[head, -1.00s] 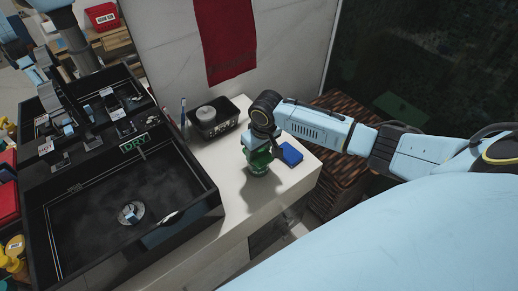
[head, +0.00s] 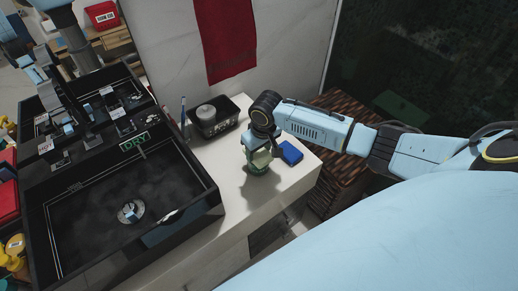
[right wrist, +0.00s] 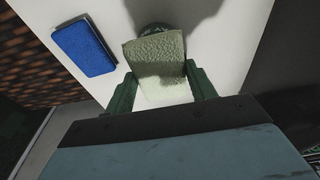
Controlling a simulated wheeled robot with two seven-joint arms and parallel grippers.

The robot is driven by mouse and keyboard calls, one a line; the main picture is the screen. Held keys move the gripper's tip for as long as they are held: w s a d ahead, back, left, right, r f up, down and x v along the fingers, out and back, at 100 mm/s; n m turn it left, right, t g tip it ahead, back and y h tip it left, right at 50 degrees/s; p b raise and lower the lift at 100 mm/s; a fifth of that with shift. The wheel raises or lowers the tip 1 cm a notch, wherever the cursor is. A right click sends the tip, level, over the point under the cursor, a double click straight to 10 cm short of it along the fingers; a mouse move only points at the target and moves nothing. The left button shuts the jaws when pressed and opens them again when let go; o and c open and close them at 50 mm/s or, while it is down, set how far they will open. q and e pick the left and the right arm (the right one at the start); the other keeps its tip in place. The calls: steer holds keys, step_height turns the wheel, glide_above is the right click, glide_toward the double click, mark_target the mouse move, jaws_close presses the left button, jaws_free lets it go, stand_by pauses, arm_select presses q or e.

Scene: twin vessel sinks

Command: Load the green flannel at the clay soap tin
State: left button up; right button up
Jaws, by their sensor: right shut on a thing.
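The pale green flannel (right wrist: 160,65) is a textured piece between the two green fingers of my right gripper (right wrist: 162,85). My right gripper (head: 259,155) is shut on it above the white counter. A dark green round thing with pale marks (right wrist: 154,30) shows just beyond the flannel, mostly hidden by it; whether they touch I cannot tell. A grey round tin (head: 206,113), perhaps the clay soap tin, sits in a black tub (head: 222,124) left of and behind the gripper.
A blue sponge-like block (head: 291,151) lies on the counter (head: 232,190) right of my right gripper. A black sink (head: 125,195) with a DRY label fills the left. A red towel (head: 224,40) hangs behind. The counter's front is clear.

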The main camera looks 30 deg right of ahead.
mark_target(259, 153)
steer(key=shift+s+f+p, duration=0.1)
steer(key=shift+p, duration=0.25)
stand_by(1.3)
step_height(259, 153, up, 7)
steer(key=p, duration=0.8)
stand_by(0.3)
stand_by(0.5)
